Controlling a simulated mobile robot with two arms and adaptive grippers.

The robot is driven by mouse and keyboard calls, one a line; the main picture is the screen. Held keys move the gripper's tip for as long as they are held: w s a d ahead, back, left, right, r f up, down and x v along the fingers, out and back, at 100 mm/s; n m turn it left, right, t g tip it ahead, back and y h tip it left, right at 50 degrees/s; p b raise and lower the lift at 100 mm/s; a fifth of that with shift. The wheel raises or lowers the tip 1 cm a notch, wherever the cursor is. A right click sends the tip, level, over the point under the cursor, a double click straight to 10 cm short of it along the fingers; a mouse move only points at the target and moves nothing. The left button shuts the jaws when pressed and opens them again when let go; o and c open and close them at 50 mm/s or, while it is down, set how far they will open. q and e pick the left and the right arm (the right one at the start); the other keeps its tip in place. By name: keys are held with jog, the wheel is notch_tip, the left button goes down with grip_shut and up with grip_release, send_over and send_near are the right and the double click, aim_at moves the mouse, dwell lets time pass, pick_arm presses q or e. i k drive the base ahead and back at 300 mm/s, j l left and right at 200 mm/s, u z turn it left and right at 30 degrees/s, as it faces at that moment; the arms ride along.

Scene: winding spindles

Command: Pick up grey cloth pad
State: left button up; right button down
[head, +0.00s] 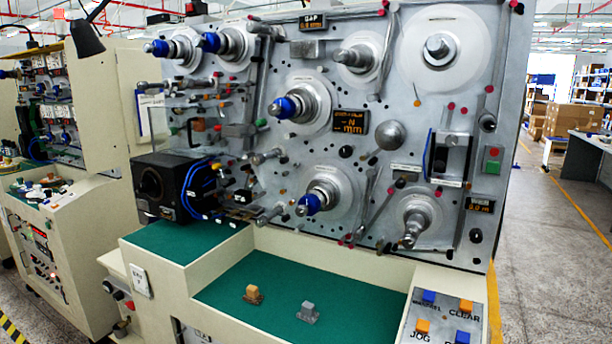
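A small grey block-like object (308,312), which looks like the grey cloth pad, sits on the green work surface (350,290) at the front of the machine. It has a raised upper part on a slightly wider base. A similar orange-brown object (253,293) sits to its left, a short gap apart. Neither of my grippers shows in the head view.
The upright spindle panel (390,135) with projecting spindles and rods rises behind the green surface. A cream wall borders the surface. A button panel (440,318) is at its right, and a black box (165,185) stands at the left.

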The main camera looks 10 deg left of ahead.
aim_at(307, 314)
jog(key=i+j+z, duration=0.25)
jog(key=j, duration=0.2)
jog(key=j+z, duration=0.25)
jog(key=j, duration=0.15)
jog(key=j+z, duration=0.25)
jog(key=j, duration=0.25)
